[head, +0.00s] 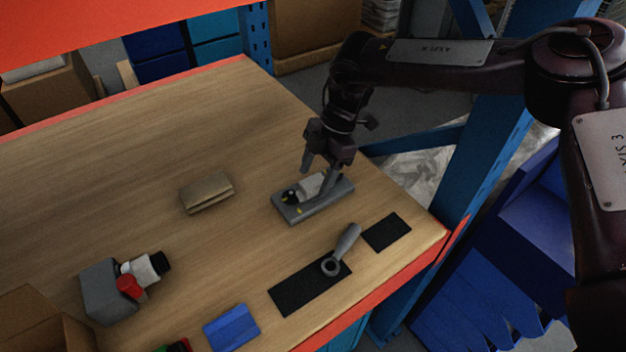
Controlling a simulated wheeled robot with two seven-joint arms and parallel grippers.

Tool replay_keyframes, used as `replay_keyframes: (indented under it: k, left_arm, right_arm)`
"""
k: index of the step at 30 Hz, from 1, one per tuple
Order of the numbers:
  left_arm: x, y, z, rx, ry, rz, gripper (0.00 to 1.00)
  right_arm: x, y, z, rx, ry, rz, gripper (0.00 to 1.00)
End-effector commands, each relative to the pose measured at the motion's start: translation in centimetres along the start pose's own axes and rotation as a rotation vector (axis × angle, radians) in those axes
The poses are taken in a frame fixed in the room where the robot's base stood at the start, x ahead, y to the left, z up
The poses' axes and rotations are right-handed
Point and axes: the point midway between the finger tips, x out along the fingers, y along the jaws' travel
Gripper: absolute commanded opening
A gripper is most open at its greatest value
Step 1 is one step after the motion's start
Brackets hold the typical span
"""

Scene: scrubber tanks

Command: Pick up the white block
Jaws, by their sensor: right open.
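A white block (308,187) lies on a flat grey holder (318,208) near the right side of the wooden table, with a round black part beside it. My right gripper (316,177) comes down over it from above. Its two fingers are apart, one at the far left of the block and one in front of its right part. The right finger hides some of the block, and I cannot tell whether either finger touches it. My left gripper is not in view.
A grey-handled tool (343,247) lies partly on a black mat (300,290), near a smaller black pad (386,232). A tan block (206,193), a blue block (231,327) and a grey box (106,290) with white and red parts stand farther left. The table's back left is clear.

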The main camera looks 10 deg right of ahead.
Motion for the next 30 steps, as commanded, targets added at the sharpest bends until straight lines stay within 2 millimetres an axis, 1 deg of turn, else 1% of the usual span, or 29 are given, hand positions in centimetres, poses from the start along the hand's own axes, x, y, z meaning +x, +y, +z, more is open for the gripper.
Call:
replay_keyframes:
  k: [1,4,9,11,16,22,30]
  left_arm:
    - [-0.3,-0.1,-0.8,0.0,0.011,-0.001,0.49]
    - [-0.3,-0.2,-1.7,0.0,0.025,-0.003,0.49]
    - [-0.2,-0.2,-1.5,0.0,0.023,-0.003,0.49]
    - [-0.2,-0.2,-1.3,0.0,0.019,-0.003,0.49]
    - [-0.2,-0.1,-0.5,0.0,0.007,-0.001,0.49]
    - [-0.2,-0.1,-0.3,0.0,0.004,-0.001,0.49]
    - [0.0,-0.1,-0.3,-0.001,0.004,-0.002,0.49]
  right_arm:
    - [0.4,-0.1,0.0,0.0,0.0,-0.003,0.58]
    - [0.8,-0.1,0.0,0.0,0.001,-0.001,0.58]
    - [0.8,0.0,0.0,0.0,0.0,0.0,0.58]
    - [0.8,0.0,0.0,0.0,0.0,0.0,0.52]
    - [0.8,0.0,0.0,0.0,0.0,0.0,0.29]
    - [0.8,0.0,0.0,0.0,0.0,0.0,0.03]
    - [0.4,0.1,-0.1,-0.001,0.0,0.002,0.03]
